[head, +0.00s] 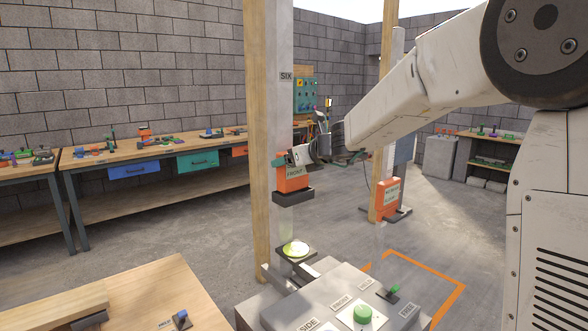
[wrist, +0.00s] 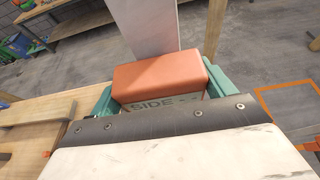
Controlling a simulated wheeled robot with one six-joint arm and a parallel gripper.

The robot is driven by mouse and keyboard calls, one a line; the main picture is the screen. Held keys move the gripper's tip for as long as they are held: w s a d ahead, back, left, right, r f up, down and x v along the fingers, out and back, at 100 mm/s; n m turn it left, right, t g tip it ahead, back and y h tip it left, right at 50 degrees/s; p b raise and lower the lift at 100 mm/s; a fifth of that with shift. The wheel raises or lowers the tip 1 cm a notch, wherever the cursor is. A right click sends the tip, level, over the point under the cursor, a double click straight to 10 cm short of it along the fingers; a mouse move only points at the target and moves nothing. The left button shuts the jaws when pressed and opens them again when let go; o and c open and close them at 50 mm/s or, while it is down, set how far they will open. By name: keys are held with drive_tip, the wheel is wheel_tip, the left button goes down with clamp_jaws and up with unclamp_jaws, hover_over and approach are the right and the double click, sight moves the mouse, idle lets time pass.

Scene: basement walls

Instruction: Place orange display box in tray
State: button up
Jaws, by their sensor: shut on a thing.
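The orange display box (head: 291,182) carries a FRONT label and is upright beside the pale post. A dark tray-like piece (head: 293,197) lies directly under it; I cannot tell whether this is a separate tray or the box's own base. My gripper (head: 297,160) is shut on the box from above and behind. In the wrist view the box (wrist: 160,76) sits between the teal fingers, with a SIDE label partly hidden by my wrist. Lower on the post, a dark holder (head: 311,254) carries a round yellow-green lit disc (head: 296,248).
A grey console (head: 340,296) with a green button (head: 363,314) stands below. A wooden bench (head: 130,290) is at front left. Workbenches (head: 165,150) line the wall. Another orange box (head: 388,194) stands by the farther post. An orange-outlined floor area (head: 420,272) is at right.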

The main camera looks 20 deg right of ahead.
drive_tip(key=shift+f, duration=1.2)
drive_tip(key=shift+f, duration=0.1)
drive_tip(key=o, duration=1)
drive_tip(key=v, duration=1.2)
drive_tip(key=s+a+f+n+g+y, duration=0.1)
drive_tip(key=s+a+f+n+g, duration=0.2)
drive_tip(key=s+n, duration=0.65)
drive_tip(key=s+a+f+n+g, duration=0.1)
drive_tip(key=s+a+n+g, duration=0.4)
drive_tip(key=s+n, duration=0.4)
drive_tip(key=s+d+f+n+g+h, duration=0.1)
drive_tip(key=s+d+f+n+h, duration=0.2)
drive_tip(key=s+n, duration=0.3)
drive_tip(key=s+d+f+n+g+h, duration=0.2)
drive_tip(key=s+n, duration=0.5)
drive_tip(key=s, duration=0.6)
wheel_tip(320, 180, down, 3)
drive_tip(key=shift+s+d+h, duration=0.15)
drive_tip(key=shift+d+h, duration=0.55)
drive_tip(key=shift+d, duration=0.3)
